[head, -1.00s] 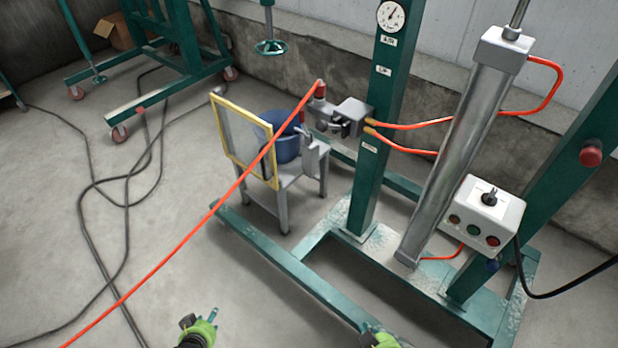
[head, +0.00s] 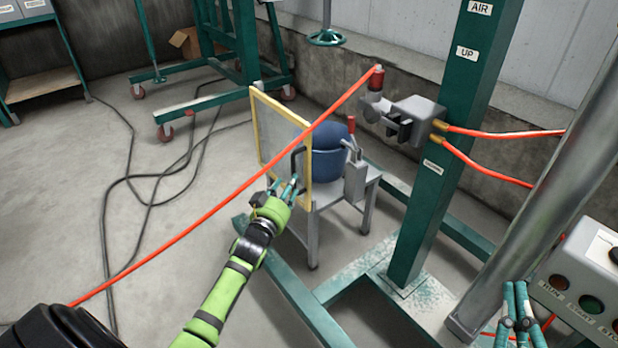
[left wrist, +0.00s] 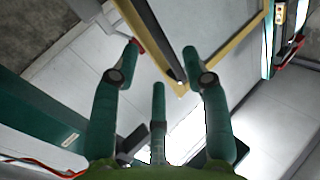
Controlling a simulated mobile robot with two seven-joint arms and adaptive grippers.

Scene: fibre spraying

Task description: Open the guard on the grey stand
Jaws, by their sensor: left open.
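The guard (head: 278,132) is a yellow-framed see-through panel, standing upright on the left side of the grey stand (head: 335,195). A dark handle (head: 297,158) shows on its face near the right edge. My left gripper (head: 288,187) is at the guard's lower part, just below the handle. In the left wrist view its fingers (left wrist: 160,65) are spread and empty, with the guard's yellow frame (left wrist: 215,58) beyond them. I cannot tell whether they touch the guard. My right gripper (head: 516,290) is at the lower right, by the control box; its finger gap is unclear.
A blue bucket (head: 330,150) sits on the stand behind the guard. A red hose (head: 215,215) crosses in front of the guard. A green post (head: 440,165) and a control box (head: 590,275) stand to the right.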

